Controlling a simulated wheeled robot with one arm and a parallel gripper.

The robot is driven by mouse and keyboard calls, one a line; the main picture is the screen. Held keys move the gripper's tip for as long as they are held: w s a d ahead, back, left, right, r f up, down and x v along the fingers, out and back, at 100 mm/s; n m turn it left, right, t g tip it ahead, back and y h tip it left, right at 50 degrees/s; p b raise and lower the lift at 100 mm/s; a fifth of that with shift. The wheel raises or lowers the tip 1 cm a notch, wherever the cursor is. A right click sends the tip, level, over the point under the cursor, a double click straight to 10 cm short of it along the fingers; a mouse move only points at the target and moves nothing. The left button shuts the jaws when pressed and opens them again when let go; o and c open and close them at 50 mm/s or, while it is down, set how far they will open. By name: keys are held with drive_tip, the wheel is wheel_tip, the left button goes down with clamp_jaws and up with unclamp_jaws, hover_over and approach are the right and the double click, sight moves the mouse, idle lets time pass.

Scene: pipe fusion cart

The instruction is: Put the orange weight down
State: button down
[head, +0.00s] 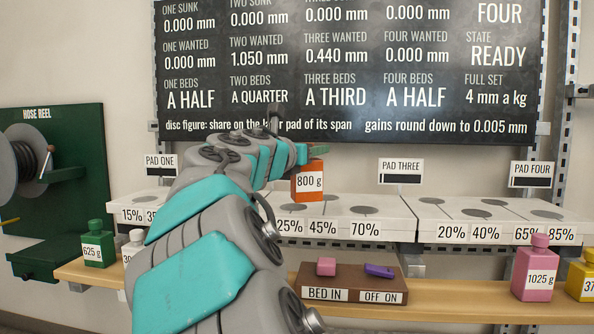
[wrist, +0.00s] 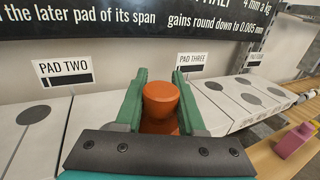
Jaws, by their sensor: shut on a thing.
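The orange weight (head: 308,184), labelled 800 g, is upright in my gripper (wrist: 160,75). Its round top also shows in the wrist view (wrist: 162,97), between the two green fingers, which are shut on it. In the head view it is at the white slab (head: 345,208) marked 25%, 45% and 70%. I cannot tell whether its base touches the slab. The wrist view has the weight between the PAD TWO sign (wrist: 62,67) and the PAD THREE sign (wrist: 203,61). My gripper hides the slab directly under it.
Grey discs mark the slabs; the right slab (head: 500,218) is bare. On the wooden shelf (head: 450,297) stand a green weight (head: 98,250), a pink weight (head: 535,270), a yellow weight (head: 583,278) and a brown button box (head: 350,283). My arm hides part of the left slab.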

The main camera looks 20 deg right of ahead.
drive_tip(key=w+d+f, duration=0.2)
drive_tip(key=w+f, duration=0.2)
drive_tip(key=w, duration=0.7)
drive_tip(key=shift+w+d+f, duration=0.15)
drive_tip(key=shift+w+f, duration=0.1)
drive_tip(key=shift+f, duration=0.05)
drive_tip(key=shift+f, duration=0.1)
drive_tip(key=c, duration=0.5)
unclamp_jaws()
drive_tip(key=v, duration=1.2)
drive_tip(key=shift+b, duration=0.3)
